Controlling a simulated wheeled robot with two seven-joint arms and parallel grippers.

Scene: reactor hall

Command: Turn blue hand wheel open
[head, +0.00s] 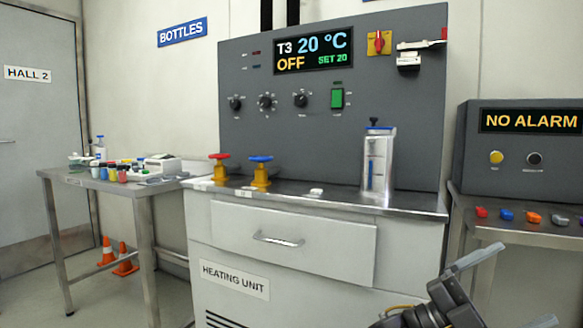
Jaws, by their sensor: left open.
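The blue hand wheel (261,159) sits on top of a yellow valve body (260,177) on the steel counter of the heating unit. A red hand wheel (219,156) on a similar yellow body stands just left of it. My left gripper (528,284) is at the lower right of the head view, in front of the unit and well to the right of the blue wheel. Its fingers are spread and I see nothing between them. The lower finger is cut off by the frame edge. My right gripper is not in view.
A drawer handle (278,239) juts out below the counter. A bottle table (128,187) is at left, an alarm console (525,148) at right.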

